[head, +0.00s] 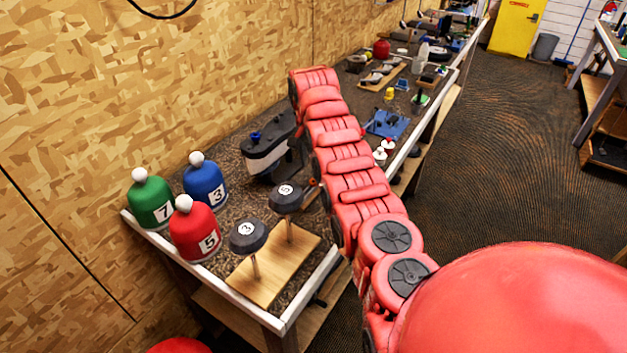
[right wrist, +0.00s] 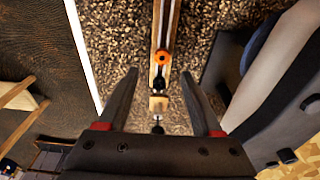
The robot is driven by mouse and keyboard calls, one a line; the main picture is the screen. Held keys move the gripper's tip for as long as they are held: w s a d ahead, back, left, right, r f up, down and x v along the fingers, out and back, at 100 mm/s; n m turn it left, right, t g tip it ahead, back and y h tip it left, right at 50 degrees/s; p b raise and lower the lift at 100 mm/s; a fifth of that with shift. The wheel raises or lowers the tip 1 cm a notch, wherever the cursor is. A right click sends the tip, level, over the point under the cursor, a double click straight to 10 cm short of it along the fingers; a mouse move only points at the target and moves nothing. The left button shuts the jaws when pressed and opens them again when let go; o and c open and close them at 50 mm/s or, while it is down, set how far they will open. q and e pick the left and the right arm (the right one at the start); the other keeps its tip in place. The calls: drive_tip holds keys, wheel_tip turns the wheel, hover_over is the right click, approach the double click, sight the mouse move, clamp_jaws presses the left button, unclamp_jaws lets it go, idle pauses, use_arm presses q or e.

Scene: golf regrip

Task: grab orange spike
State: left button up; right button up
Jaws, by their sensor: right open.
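In the right wrist view a small round orange piece (right wrist: 163,57) with a dark centre sits on a narrow wooden strip (right wrist: 169,22). It appears to be the orange spike, seen from above; its length cannot be told. My right gripper (right wrist: 160,76) is open and empty. Its two dark fingers point toward the strip, one on each side of it, with the orange piece near the middle, just beyond the fingertips. In the head view my red right arm hides the gripper and most of this spot. My left gripper is not in view.
A dark machine (head: 268,152) stands close to my right arm. Green (head: 150,200), blue (head: 204,183) and red (head: 194,232) numbered covers stand at the bench's near end. A wooden stand (head: 268,280) holds two dark club heads. Many small items crowd the far bench.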

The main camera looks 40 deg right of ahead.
sight(314, 183)
drive_tip(key=shift+w+d+f, duration=0.1)
drive_tip(key=shift+f, duration=0.4)
drive_tip(key=shift+f+p, duration=0.25)
drive_tip(key=shift+p, duration=0.15)
drive_tip(key=shift+a+f+p, duration=0.2)
drive_tip(key=shift+f+p, duration=0.75)
drive_tip(key=shift+p, duration=0.1)
drive_tip(key=shift+f, duration=0.75)
drive_tip(key=shift+d+f, duration=0.15)
drive_tip(key=shift+f, duration=0.6)
drive_tip(key=shift+c, duration=0.4)
drive_tip(key=shift+r, duration=0.1)
clamp_jaws()
